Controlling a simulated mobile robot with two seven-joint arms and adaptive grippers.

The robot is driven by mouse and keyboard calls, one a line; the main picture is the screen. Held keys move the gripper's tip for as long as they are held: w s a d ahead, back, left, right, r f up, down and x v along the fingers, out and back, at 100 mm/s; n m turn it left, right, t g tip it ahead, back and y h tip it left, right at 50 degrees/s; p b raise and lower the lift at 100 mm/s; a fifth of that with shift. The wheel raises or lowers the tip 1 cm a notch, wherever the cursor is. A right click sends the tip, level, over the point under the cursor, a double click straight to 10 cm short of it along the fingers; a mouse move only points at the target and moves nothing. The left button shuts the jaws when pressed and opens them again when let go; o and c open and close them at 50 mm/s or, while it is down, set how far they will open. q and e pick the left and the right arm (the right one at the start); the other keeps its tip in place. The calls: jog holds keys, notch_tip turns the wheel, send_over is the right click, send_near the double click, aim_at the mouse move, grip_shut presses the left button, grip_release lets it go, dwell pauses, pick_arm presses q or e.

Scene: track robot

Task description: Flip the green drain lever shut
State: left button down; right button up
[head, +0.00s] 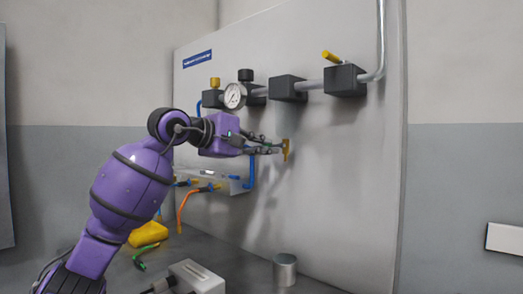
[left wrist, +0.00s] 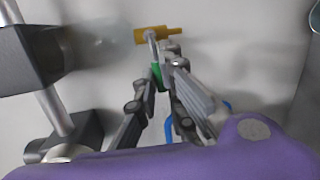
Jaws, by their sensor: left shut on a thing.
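A small brass drain valve (head: 286,149) is on the grey panel, right of my left gripper (head: 277,146). It also shows at the top of the left wrist view (left wrist: 155,35), with a grey stem pointing towards the fingers. The green lever (left wrist: 157,74) shows as a short green piece between the fingers of the left gripper (left wrist: 163,66). The gripper is shut on this lever. The fingers hide most of the lever, so its exact angle is unclear. My right gripper is not in view.
Above the arm, a pipe run carries black blocks (head: 289,88), a round gauge (head: 234,95) and a yellow handle (head: 331,57). Blue tubing (head: 251,173) hangs below the gripper. A metal cylinder (head: 285,270), a grey box (head: 197,278) and a yellow object (head: 148,234) stand below.

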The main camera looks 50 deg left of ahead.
pick_arm(q)
jog(key=shift+r+m, duration=0.4)
jog(key=c, duration=1.9)
grip_release()
jog(key=s+r, duration=0.2)
jog(key=s, duration=0.9)
jog(key=shift+s, duration=0.4)
jog(key=shift+r, duration=0.15)
